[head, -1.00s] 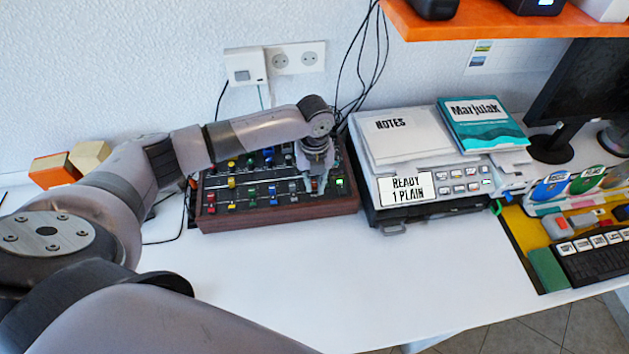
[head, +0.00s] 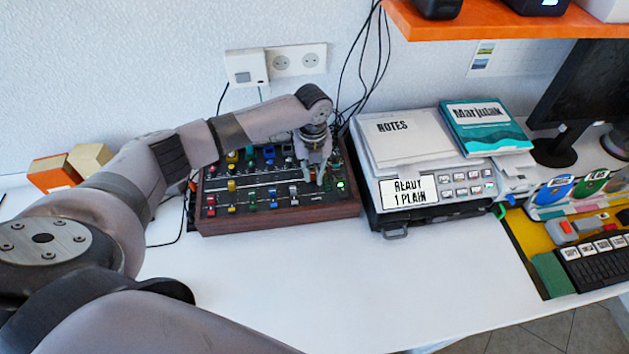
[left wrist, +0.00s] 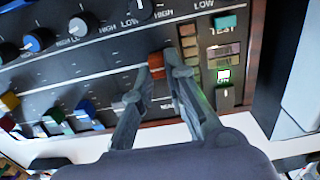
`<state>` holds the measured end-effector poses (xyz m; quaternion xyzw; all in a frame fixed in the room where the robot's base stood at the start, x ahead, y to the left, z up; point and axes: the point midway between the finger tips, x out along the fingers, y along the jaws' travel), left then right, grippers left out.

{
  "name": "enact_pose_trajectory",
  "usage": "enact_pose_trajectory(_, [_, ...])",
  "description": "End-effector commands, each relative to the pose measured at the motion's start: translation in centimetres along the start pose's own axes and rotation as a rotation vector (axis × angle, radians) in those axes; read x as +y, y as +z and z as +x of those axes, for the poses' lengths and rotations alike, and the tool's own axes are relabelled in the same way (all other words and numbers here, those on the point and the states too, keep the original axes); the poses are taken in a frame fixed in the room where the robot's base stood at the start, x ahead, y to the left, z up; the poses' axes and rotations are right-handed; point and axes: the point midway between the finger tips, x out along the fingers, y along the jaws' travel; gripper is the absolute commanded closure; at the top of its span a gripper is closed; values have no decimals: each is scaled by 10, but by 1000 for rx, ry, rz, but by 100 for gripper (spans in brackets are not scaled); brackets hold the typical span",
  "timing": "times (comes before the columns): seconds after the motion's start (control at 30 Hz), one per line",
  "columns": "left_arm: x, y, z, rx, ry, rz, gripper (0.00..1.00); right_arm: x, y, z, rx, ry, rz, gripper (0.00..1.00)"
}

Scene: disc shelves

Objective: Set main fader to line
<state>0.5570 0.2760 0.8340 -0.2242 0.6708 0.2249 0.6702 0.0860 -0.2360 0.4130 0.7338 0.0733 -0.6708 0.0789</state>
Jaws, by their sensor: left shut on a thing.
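The mixer (head: 283,214) is a dark panel in a wooden case on the white desk. My left gripper (head: 320,180) is over its right end, beside the green light, and hides the fader there. In the left wrist view, my left gripper (left wrist: 156,72) has its fingers around a red-brown fader cap (left wrist: 156,62), taken as the main fader, and is shut on it. The fader's lower slot and any line mark by it are largely hidden by the fingers. My right gripper is not in view.
A green light (left wrist: 223,75) and a teal button (left wrist: 225,22) are right of the fader. Other faders, such as a blue cap (left wrist: 86,108), stand to the left. The printer (head: 430,208) is close to the mixer's right side. The desk front is clear.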

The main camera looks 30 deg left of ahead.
Motion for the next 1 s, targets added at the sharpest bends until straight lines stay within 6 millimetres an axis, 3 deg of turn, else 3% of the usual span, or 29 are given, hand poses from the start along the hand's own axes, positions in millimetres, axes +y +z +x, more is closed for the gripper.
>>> enact_pose_trajectory(0.2, [0,0,0,0,-1,-2,100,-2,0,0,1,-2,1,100])
enact_pose_trajectory(0.23, [0,0,0,0,-1,-2,86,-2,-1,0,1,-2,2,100])
enact_pose_trajectory(0.53, [0,0,0,0,-1,-1,67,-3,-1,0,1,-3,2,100])
enact_pose_trajectory(0.83, [0,0,-1,0,-1,0,67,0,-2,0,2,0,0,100])
enact_pose_trajectory(1.0, [-1,0,-18,-2,-3,0,67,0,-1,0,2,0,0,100])
